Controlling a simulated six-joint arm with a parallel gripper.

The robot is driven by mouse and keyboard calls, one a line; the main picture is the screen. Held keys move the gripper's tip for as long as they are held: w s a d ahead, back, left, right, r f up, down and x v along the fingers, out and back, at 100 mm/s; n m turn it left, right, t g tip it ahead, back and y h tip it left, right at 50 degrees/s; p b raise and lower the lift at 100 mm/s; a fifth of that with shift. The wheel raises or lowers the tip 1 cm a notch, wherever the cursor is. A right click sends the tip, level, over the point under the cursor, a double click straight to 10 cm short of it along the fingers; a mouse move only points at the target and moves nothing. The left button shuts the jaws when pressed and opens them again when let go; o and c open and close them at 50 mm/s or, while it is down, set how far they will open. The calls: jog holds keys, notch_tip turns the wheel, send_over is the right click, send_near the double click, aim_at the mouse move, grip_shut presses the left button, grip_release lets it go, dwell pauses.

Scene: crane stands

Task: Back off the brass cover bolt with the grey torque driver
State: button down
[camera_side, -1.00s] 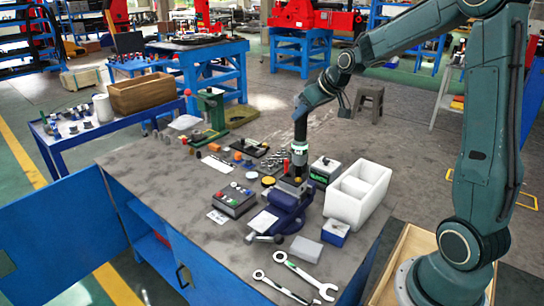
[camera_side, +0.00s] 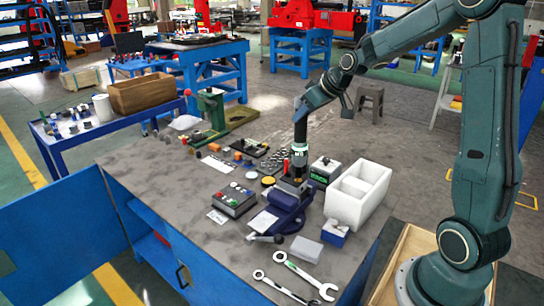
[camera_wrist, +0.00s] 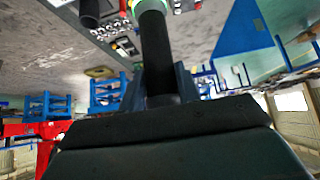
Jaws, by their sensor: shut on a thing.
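The torque driver (camera_side: 299,161) is a dark grey cylinder with a white and green band, standing roughly upright over the blue vise (camera_side: 284,218). My gripper (camera_side: 301,113) is shut on its upper part. In the wrist view, the driver (camera_wrist: 156,45) runs between the fingers of my gripper (camera_wrist: 160,85), its far end cut off at the top edge. The driver's lower end is at the work held in the vise jaws. The brass bolt is too small or hidden to make out there, so I cannot tell whether they touch.
A white divided bin (camera_side: 358,200) stands close on the right, with a green-black box (camera_side: 325,170) beside the driver. A button box (camera_side: 234,199) is to the left. Two wrenches (camera_side: 305,276) lie in front.

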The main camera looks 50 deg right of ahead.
jog(key=shift+f, duration=0.6)
dwell(1.2)
jog(key=shift+s+f, duration=0.1)
jog(key=shift+f, duration=0.1)
dwell(2.6)
jog(key=shift+r, duration=0.15)
